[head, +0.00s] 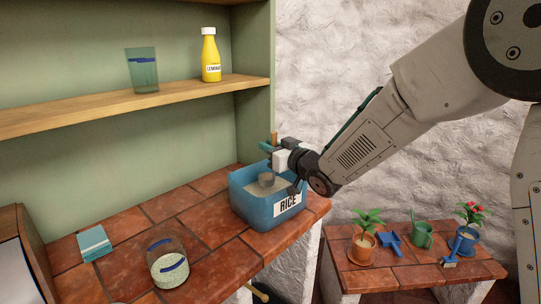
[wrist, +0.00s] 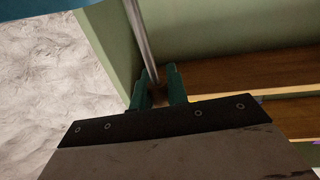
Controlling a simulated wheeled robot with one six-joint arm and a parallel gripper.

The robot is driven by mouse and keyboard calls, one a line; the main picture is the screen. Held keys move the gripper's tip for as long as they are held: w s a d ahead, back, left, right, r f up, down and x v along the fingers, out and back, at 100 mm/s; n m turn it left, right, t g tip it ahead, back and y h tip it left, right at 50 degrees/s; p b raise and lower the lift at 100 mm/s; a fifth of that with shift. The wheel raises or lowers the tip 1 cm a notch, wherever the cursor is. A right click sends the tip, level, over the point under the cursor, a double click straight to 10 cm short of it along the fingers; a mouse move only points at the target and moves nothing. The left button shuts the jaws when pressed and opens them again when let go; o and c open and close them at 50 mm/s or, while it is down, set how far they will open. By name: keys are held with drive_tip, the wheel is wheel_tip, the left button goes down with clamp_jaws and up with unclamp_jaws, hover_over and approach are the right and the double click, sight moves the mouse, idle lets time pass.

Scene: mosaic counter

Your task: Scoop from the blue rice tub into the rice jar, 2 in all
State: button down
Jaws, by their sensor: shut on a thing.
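The blue rice tub (head: 262,212), labelled RICE, stands on the tiled counter with pale rice inside. A grey metal scoop (head: 266,180) has its cup inside the tub, at about rice level; I cannot tell whether it holds rice. My gripper (head: 271,150) is above the tub, shut on the scoop's handle. In the wrist view the scoop's thin rod (wrist: 141,40) runs up from between the teal fingertips (wrist: 158,88). A clear jar (head: 166,262) with blue marks stands at the front of the counter, left of the tub, with pale grains in its lower part.
A shelf (head: 190,97) above the counter holds a bluish glass (head: 141,70) and a yellow bottle (head: 210,55). Counter between jar and tub is clear. A low table (head: 400,272) with potted plants is at right.

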wheel_tip(320, 180, up, 6)
drive_tip(key=shift+r, duration=0.25)
idle(0.4)
idle(0.4)
drive_tip(key=s+a+f+n+g+y, duration=0.1)
drive_tip(key=s+a+n+g, duration=0.1)
drive_tip(key=s+a, duration=0.4)
drive_tip(key=s+a+f+n+g+y, duration=0.1)
drive_tip(key=s+a, duration=0.6)
drive_tip(key=s, duration=0.7)
drive_tip(key=s+a+f+n+g+y, duration=0.1)
drive_tip(key=s+a+g, duration=0.4)
drive_tip(key=s, duration=0.6)
drive_tip(key=shift+a+f+n+y, duration=0.15)
drive_tip(key=shift+a+n+y, duration=0.65)
drive_tip(key=shift+a+n, duration=0.25)
